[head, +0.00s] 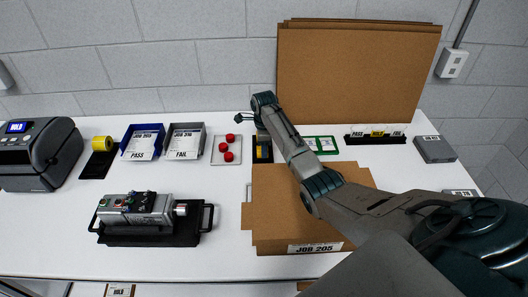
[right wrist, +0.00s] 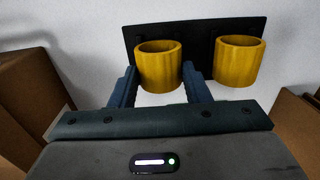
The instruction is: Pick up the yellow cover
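Two yellow, cup-like round covers stand side by side at a black plate (right wrist: 205,38) in the right wrist view. The left yellow cover (right wrist: 158,68) lies between the two fingers of my right gripper (right wrist: 159,78), one finger on each side. The fingers look open, and I cannot tell whether they touch it. The other yellow cover (right wrist: 238,62) is just outside the right finger. In the head view a black holder with yellow (head: 262,152) shows beneath the wrist of my right arm, largely hidden by it. My left gripper is not in view.
An open cardboard box (head: 300,230) stands in front of the holder, under my right arm. A tray with red caps (head: 227,149) is left of the holder, a green-framed item (head: 321,144) right. A device on a black tray (head: 150,238) sits front left. The white table between is clear.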

